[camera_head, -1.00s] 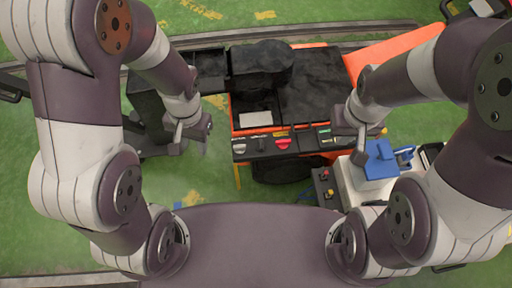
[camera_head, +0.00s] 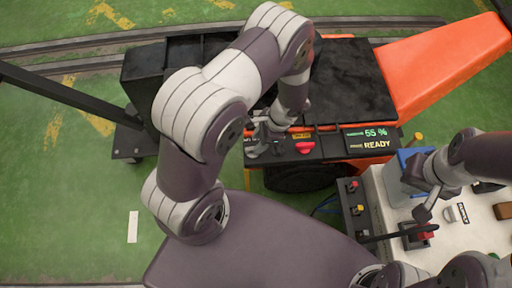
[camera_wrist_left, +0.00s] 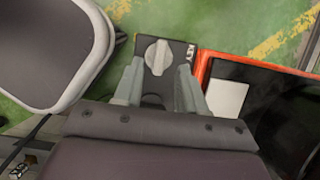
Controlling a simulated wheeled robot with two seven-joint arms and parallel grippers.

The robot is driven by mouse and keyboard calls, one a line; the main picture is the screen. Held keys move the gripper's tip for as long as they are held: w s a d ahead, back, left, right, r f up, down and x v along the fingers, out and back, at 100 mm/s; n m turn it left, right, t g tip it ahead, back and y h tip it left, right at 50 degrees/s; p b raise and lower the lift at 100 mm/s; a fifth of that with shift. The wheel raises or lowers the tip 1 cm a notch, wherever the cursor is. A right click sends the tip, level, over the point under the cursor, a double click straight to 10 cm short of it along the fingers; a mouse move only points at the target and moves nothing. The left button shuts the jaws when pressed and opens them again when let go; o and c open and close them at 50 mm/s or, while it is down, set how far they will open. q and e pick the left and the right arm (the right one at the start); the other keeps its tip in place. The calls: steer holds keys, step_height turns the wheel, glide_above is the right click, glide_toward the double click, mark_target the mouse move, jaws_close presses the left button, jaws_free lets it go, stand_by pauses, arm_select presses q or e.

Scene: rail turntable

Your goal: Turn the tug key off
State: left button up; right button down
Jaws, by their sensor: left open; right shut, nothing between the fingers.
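The tug (camera_head: 445,65) is orange and black, with a dark control panel (camera_head: 322,148) along its near edge. In the left wrist view a silver knob-like key (camera_wrist_left: 157,57) sits on the panel's end, beside a small label. My left gripper (camera_wrist_left: 160,68) is open, its fingertips on either side of the key; I cannot tell whether they touch it. In the head view my left gripper (camera_head: 262,138) hides that end of the panel. The panel's display (camera_head: 369,139) reads 55 % and READY. My right gripper (camera_head: 425,208) is shut and empty above the white cart.
A red knob (camera_head: 305,147) is right of my left gripper on the panel. The white cart (camera_head: 385,212) carries a blue box (camera_head: 407,165), a red-topped switch (camera_head: 424,232) and a grey lever (camera_head: 457,212). A small button box (camera_head: 354,205) stands beside it. Green floor is open at left.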

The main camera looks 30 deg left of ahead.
arm_select(q)
steer(key=b+x, duration=0.1)
steer(key=x, duration=0.3)
arm_select(e)
steer(key=shift+f, duration=0.8)
arm_select(q)
steer(key=shift+r, duration=0.1)
jaws_close()
